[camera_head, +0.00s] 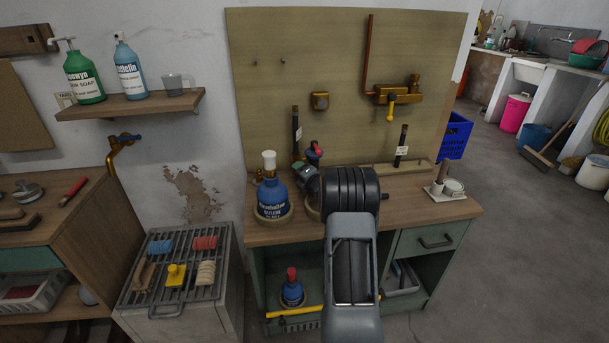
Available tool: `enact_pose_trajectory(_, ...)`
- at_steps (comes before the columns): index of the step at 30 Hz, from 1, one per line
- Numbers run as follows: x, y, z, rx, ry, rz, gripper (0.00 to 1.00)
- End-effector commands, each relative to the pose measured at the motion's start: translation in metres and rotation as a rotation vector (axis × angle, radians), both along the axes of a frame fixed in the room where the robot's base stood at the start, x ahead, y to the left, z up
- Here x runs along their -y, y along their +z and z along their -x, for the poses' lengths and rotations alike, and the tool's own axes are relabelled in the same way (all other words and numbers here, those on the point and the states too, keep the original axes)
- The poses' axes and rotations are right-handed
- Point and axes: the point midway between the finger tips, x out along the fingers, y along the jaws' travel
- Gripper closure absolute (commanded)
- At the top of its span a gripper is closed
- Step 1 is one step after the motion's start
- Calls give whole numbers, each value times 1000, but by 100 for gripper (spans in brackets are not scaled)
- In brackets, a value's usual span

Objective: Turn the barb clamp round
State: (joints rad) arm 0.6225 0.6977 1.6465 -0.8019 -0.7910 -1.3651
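My arm reaches over the workbench, and its black ribbed joint hides the middle of the bench top. A grey-green part beside that joint may belong to my gripper (304,176), but its fingers cannot be made out. I cannot pick out the barb clamp with certainty. A blue demijohn with a white cap (272,198) stands upright on the bench, left of my arm. A red and blue top (314,152) shows behind the arm, its lower part hidden. Two dark upright tubes with white labels stand at the back, one left (296,131) and one right (401,146).
A brass tap with a yellow handle (398,94) and a small brass fitting (320,100) are on the backboard (285,40). A white tray (449,196) with small items lies at the bench's right end. Below, a blue bottle with a red cap (292,291) stands near a yellow bar.

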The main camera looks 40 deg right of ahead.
Motion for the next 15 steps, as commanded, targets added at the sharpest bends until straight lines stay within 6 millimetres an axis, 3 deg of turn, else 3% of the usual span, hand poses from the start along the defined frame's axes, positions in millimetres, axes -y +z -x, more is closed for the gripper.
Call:
enact_pose_trajectory(5,0,2,12,0,-2,0,39)
enact_pose_trajectory(15,-5,11,78,-1,-4,-1,39)
